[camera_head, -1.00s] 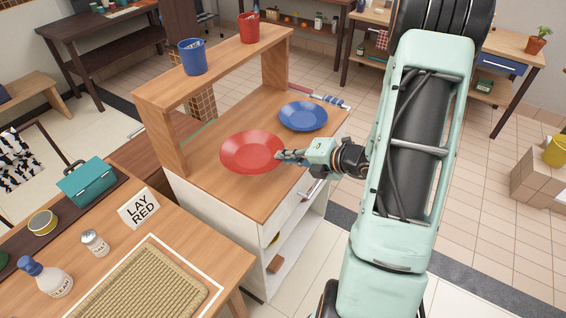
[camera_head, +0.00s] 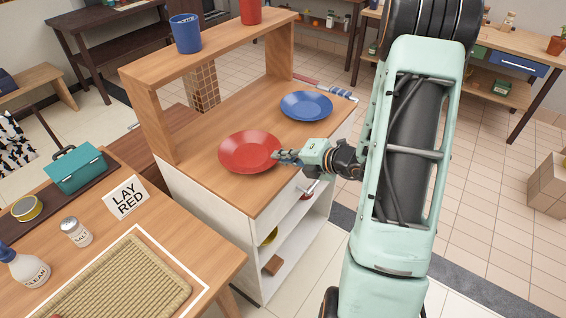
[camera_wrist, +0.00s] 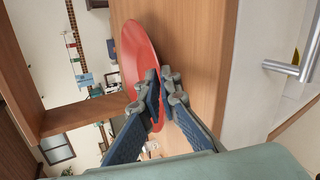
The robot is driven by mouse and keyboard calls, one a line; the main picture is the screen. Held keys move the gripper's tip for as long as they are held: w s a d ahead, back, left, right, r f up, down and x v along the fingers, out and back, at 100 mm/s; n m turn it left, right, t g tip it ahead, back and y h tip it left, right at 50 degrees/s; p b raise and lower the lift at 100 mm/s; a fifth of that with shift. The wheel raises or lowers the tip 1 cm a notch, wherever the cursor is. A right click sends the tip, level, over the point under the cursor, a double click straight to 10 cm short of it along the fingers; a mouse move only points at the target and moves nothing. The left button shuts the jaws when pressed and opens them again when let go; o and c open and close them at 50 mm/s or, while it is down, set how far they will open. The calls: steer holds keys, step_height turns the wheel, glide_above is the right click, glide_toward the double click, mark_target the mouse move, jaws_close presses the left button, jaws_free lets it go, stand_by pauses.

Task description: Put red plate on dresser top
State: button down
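The red plate (camera_head: 248,150) shows over the wooden dresser top (camera_head: 215,190), near its front edge. My gripper (camera_head: 284,156) is at the plate's right rim. In the wrist view my gripper (camera_wrist: 161,84) has its two dark fingers on either side of the rim of the red plate (camera_wrist: 138,62), closed on it. The plate is close to the wood surface; I cannot tell whether it touches it. The fingers hide a small part of the rim.
A blue plate (camera_head: 306,105) lies behind on the dresser top. A raised shelf (camera_head: 215,50) with a blue cup (camera_head: 186,33) and a red cup (camera_head: 251,10) stands at the back. A table with a woven mat (camera_head: 125,285) and a "LAY RED" sign (camera_head: 126,198) is at left.

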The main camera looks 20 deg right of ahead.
steer(key=shift+f, duration=0.1)
steer(key=c, duration=2.4)
jaws_free()
steer(key=shift+s+d+r, duration=0.1)
steer(key=shift+r, duration=0.2)
steer(key=v, duration=1.1)
steer(key=shift+s+r+p, duration=0.2)
steer(key=shift+s+p, duration=0.05)
steer(key=shift+p, duration=0.15)
steer(key=shift+d, duration=0.1)
